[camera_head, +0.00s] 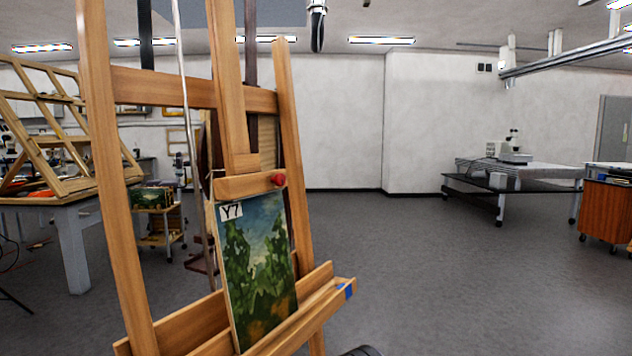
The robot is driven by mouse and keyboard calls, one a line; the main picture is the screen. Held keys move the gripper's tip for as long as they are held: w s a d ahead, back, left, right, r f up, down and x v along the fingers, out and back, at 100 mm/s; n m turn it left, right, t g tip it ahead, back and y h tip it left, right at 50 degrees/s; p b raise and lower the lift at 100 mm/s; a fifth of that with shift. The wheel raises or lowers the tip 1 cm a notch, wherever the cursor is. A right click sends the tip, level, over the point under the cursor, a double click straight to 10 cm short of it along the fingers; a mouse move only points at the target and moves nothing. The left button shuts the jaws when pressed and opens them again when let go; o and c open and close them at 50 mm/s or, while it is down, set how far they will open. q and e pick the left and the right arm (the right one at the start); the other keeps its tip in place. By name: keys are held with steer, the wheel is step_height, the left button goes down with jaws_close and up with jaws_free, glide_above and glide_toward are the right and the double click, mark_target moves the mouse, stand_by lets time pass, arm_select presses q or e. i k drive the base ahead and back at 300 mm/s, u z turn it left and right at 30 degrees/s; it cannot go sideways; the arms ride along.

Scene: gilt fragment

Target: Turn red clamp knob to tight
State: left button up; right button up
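The red clamp knob (279,179) is a small round knob at the right end of the wooden clamp block (245,185) on the easel (107,180). The clamp block sits at the top edge of a painting (258,270) of green trees under a blue sky, tagged "Y7" (231,211). The painting leans upright on the easel's lower ledge (318,305). The knob's markings, if any, are too small to tell.
A worktable (75,205) with a wooden frame rack (45,130) stands at the left. A small cart (160,225) is behind the easel. A grey table (515,172) with a microscope and a wooden cabinet (606,208) stand at the right. The floor (440,275) right of the easel is clear.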

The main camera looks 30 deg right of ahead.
mark_target(279, 179)
steer(key=z, duration=2.4)
steer(key=i, duration=3.4)
steer(key=u, duration=4.05)
